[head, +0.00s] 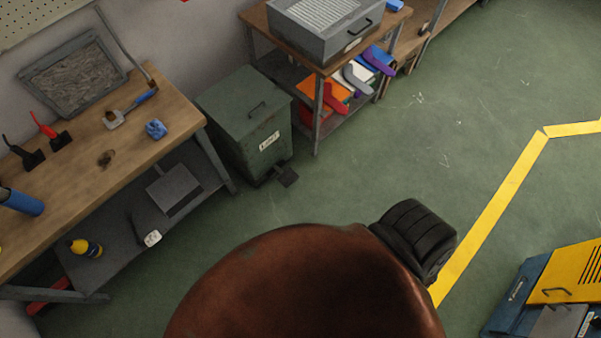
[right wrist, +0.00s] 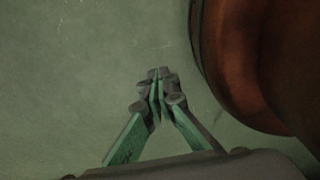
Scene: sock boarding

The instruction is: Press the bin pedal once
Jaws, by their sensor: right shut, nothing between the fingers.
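The green metal bin (head: 247,115) stands on the floor between the wooden workbench and the shelf unit. The dark pedal (head: 287,176) sticks out at the bin's foot, low over the floor. My right gripper (right wrist: 158,74) shows in the right wrist view, shut and empty above bare green floor, with neither the bin nor the pedal in that view. Neither gripper shows in the head view.
The workbench (head: 100,160) with tools stands left of the bin. The shelf unit (head: 316,100) with a grey box (head: 325,28) stands right of it. A yellow and blue machine (head: 545,295) is at the lower right. The floor before the pedal is clear up to my own base.

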